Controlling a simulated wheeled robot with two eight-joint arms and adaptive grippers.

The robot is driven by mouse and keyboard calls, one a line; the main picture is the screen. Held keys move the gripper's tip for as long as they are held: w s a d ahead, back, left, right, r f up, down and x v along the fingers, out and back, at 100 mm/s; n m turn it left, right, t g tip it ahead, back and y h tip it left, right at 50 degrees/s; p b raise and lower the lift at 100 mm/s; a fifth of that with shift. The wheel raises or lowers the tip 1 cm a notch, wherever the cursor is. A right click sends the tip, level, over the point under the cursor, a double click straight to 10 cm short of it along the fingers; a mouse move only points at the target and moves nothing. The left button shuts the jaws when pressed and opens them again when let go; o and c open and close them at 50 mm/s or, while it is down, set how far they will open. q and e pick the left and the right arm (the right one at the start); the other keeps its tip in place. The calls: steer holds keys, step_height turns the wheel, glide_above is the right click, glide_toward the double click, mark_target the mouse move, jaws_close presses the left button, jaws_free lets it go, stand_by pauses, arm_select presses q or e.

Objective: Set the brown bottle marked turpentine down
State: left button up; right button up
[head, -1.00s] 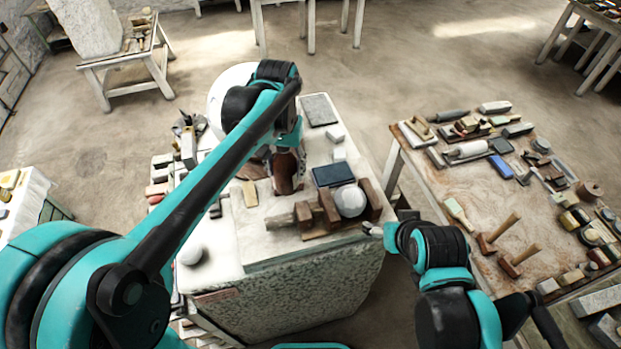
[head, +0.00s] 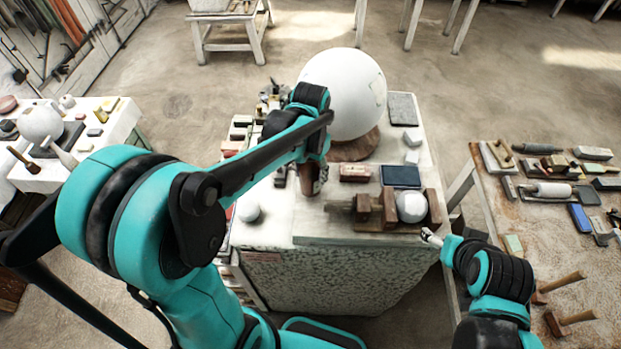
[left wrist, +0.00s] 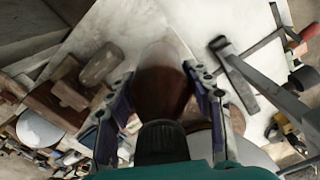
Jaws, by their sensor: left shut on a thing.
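The brown bottle (head: 308,181) is in my left gripper (head: 312,166), over the left part of the pale stone worktop (head: 268,232) in the head view. In the left wrist view the bottle (left wrist: 163,85) lies between the two fingers of the left gripper (left wrist: 163,100), which is shut on it. Its marking cannot be read, and my arm hides its upper part in the head view. Whether its base touches the worktop cannot be told. My right gripper (head: 432,237) is by the worktop's right front edge, away from the bottle; its finger opening is too small to judge.
A large white sphere (head: 345,92) stands behind the bottle. A wooden clamp (head: 375,211) holds a small white sphere (head: 411,207) to the right. A reddish block (head: 355,173) and a dark blue block (head: 400,176) lie behind it. A small white ball (head: 249,212) lies left.

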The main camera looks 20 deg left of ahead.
mark_target(310, 181)
arm_select(q)
step_height(310, 181, down, 4)
steer(key=shift+w+r, duration=0.15)
steer(key=shift+r, duration=0.1)
steer(key=shift+f, duration=0.1)
steer(key=shift+f, duration=0.2)
steer(key=o, duration=1.5)
steer(key=shift+r, duration=0.1)
steer(key=shift+r, duration=0.1)
